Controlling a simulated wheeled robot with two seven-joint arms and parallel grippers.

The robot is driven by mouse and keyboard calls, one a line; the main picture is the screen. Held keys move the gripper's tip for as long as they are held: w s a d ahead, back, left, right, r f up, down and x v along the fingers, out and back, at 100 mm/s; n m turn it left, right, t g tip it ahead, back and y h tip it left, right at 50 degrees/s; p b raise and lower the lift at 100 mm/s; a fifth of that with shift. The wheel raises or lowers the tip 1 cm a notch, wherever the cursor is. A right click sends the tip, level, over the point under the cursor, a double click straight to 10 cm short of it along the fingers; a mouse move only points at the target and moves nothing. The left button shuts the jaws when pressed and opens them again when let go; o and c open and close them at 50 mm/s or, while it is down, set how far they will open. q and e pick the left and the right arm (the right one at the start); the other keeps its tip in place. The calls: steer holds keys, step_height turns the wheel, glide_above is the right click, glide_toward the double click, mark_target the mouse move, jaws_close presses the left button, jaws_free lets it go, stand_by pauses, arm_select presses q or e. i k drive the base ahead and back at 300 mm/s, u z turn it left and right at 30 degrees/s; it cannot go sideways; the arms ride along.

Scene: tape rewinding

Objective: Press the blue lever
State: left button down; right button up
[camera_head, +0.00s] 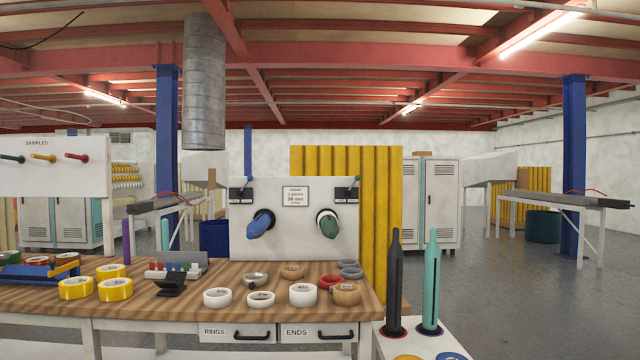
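A white upright panel (285,245) at the back of the bench holds a blue spindle (260,223) and a green spindle (329,224). Small black parts (241,193) sit at the panel's upper corners. I cannot tell for certain which blue piece is the lever. Neither of my grippers is in view.
A black stand (171,284) is just in front of the white box. Yellow tape rolls (76,288), white rolls (303,294) and a brown roll (346,293) lie on the workbench (190,298). Tall black (394,285) and teal (431,285) posts stand at right front.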

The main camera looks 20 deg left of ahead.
mark_target(239, 193)
steer(key=z, duration=0.2)
steer(key=k, duration=0.35)
steer(key=u, duration=0.7)
steer(key=i, duration=0.65)
steer(key=u, duration=0.55)
steer(key=i, duration=0.85)
steer(key=z, duration=0.5)
